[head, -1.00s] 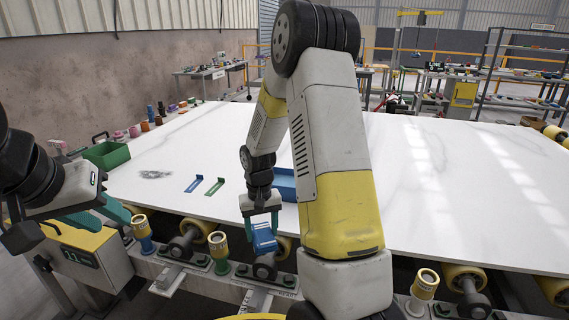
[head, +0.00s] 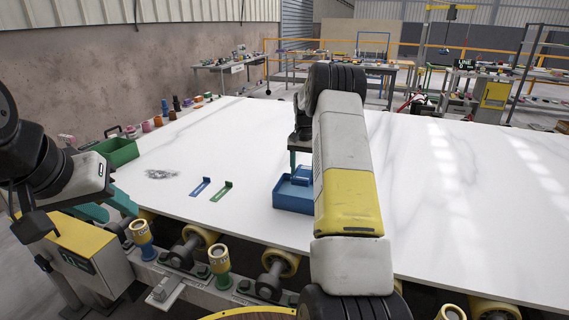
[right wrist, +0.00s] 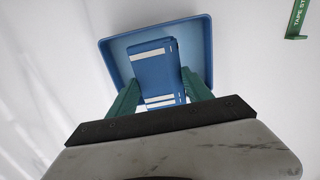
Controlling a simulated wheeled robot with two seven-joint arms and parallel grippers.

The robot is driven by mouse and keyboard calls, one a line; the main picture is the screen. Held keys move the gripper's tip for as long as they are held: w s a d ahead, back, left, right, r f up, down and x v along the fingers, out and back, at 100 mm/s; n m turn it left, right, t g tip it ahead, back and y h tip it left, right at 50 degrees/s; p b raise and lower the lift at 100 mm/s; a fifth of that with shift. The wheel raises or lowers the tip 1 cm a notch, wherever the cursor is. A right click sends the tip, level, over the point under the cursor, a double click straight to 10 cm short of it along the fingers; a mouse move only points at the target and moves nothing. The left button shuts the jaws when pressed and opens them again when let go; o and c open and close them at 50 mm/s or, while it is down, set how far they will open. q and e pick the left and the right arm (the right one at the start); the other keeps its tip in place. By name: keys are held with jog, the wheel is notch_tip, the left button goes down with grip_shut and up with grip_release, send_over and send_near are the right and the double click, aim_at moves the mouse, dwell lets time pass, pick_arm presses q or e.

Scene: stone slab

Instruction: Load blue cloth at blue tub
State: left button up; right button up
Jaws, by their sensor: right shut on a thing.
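The blue tub (head: 290,203) sits on the white slab, partly hidden behind my right arm; its rim also shows in the right wrist view (right wrist: 208,50). My right gripper (right wrist: 160,92) is shut on the blue cloth (right wrist: 150,66), a folded piece with pale stripes. In the right wrist view the cloth lies within the tub's outline. In the head view the cloth (head: 301,175) shows at the tub's far side; I cannot tell whether it touches the floor of the tub. My left gripper (head: 106,208) has its teal fingers apart and empty at the left, off the slab.
A blue bracket (head: 200,187) and a green bracket (head: 221,191) lie left of the tub. A green bin (head: 118,152) stands at the slab's left edge near several coloured spools. A grey scrap pile (head: 161,174) lies between. The slab right of my arm is clear.

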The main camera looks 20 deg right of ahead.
jog(key=shift+f, duration=2.9)
jog(key=shift+f, duration=0.6)
jog(key=shift+r, duration=3.6)
